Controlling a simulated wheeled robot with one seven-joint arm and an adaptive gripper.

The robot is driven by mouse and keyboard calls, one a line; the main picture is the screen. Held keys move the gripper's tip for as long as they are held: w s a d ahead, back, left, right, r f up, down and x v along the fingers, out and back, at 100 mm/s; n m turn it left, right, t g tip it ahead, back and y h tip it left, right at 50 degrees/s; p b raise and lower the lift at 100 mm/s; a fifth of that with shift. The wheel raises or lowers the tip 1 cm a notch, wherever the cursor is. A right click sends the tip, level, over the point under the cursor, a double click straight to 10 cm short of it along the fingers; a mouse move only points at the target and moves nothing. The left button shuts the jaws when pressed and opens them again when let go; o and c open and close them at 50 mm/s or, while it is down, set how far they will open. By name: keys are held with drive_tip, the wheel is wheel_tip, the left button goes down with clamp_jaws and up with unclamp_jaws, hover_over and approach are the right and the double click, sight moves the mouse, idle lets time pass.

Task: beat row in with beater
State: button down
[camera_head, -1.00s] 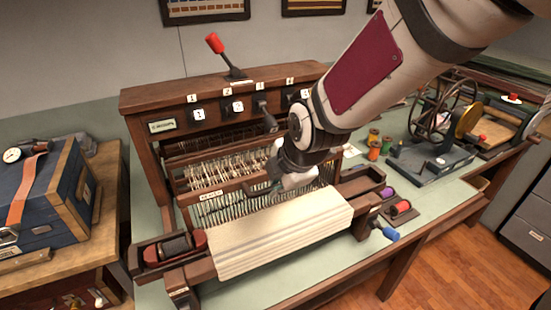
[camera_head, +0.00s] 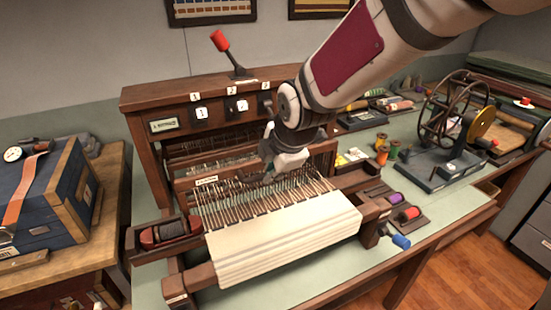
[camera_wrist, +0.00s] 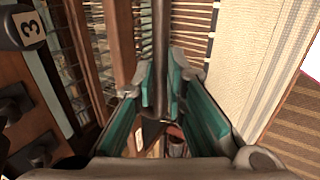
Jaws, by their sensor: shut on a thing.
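The loom's beater (camera_head: 207,181) is a brown wooden bar with a white label, lying across the warp threads. The cream woven cloth (camera_head: 290,243) lies in front of it, with a wide span of bare warp threads (camera_head: 240,208) between them. My gripper (camera_head: 266,172) is over the middle of the beater. In the wrist view, my gripper (camera_wrist: 160,95) has its teal-padded fingers closed around a dark rod (camera_wrist: 161,45), which looks like part of the beater. The exact contact is partly hidden.
A red-ended shuttle (camera_head: 165,233) sits in the box at the loom's left. A red-knobbed lever (camera_head: 221,42) rises behind. A blue-handled crank (camera_head: 400,241) sticks out at front right. Spools (camera_head: 382,150) and a wheeled winder (camera_head: 450,125) stand at right.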

sight(264, 165)
drive_tip(key=shift+w+a+f+b, duration=0.15)
drive_tip(key=shift+w+a+b, duration=0.15)
drive_tip(key=shift+w, duration=0.4)
drive_tip(key=shift+w+a+f+b, duration=0.25)
drive_tip(key=shift+w+a, duration=0.1)
drive_tip(key=shift+w, duration=0.35)
drive_tip(key=shift+w+a+f+b, duration=0.1)
drive_tip(key=shift+w+a+b, duration=0.2)
drive_tip(key=shift+w, duration=0.4)
drive_tip(key=c, duration=1.3)
unclamp_jaws()
drive_tip(key=shift+w, duration=0.1)
drive_tip(key=shift+c, duration=0.2)
drive_tip(key=shift+o, duration=0.7)
drive_tip(key=shift+r, duration=0.2)
drive_tip(key=shift+w, duration=0.1)
drive_tip(key=shift+r, duration=0.1)
drive_tip(key=shift+p+v, duration=3.2)
drive_tip(key=shift+v, duration=0.8)
